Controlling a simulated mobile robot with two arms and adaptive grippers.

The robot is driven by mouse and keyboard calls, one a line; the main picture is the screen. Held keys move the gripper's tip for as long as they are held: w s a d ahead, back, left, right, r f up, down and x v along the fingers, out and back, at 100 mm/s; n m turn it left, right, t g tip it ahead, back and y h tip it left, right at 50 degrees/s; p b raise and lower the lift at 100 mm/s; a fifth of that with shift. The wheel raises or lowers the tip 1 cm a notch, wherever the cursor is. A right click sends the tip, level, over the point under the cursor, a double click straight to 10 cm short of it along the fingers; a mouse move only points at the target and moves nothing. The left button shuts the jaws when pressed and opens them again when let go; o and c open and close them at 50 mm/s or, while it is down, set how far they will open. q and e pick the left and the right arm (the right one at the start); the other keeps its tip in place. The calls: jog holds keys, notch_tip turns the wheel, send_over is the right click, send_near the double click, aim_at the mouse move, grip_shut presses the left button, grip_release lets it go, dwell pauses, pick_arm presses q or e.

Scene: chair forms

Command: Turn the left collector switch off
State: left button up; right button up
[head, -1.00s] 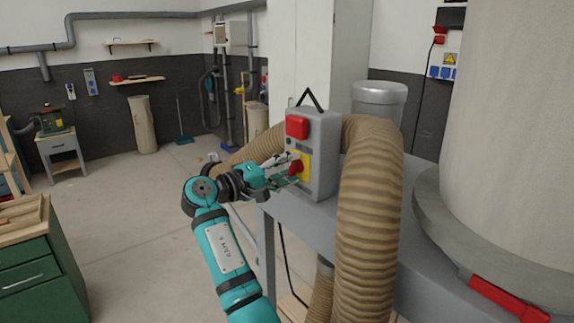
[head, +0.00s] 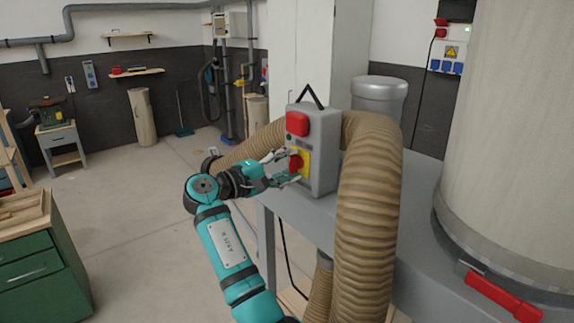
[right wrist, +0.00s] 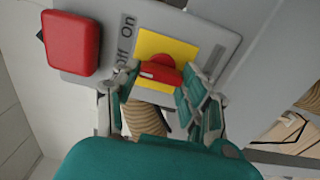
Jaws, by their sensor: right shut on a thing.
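The collector switch is a grey box (head: 322,150) with a black hanger, standing on the grey metal table. It has a red cover or button (head: 297,123) at the top and a red rotary knob (head: 294,163) on a yellow plate (head: 304,164). My right gripper (head: 286,167) is at the knob, coming from the left. In the right wrist view, its two fingers (right wrist: 158,76) are closed around the red knob (right wrist: 160,71), on either side of its bar. The "On" and "Off" labels (right wrist: 126,38) show left of the yellow plate. My left gripper is not in view.
A thick ribbed hose (head: 370,220) arches just right of the box. A large pale cylinder (head: 510,140) stands further right, with a red latch (head: 503,297) near its base. A green drawer cabinet (head: 45,270) is at lower left. Open floor lies between.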

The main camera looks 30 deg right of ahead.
jog(key=o, duration=0.8)
jog(key=shift+r, duration=0.15)
jog(key=o, duration=0.4)
jog(key=shift+d, duration=0.1)
jog(key=shift+c, duration=0.2)
jog(key=a, duration=1.2)
jog(key=shift+s, duration=0.4)
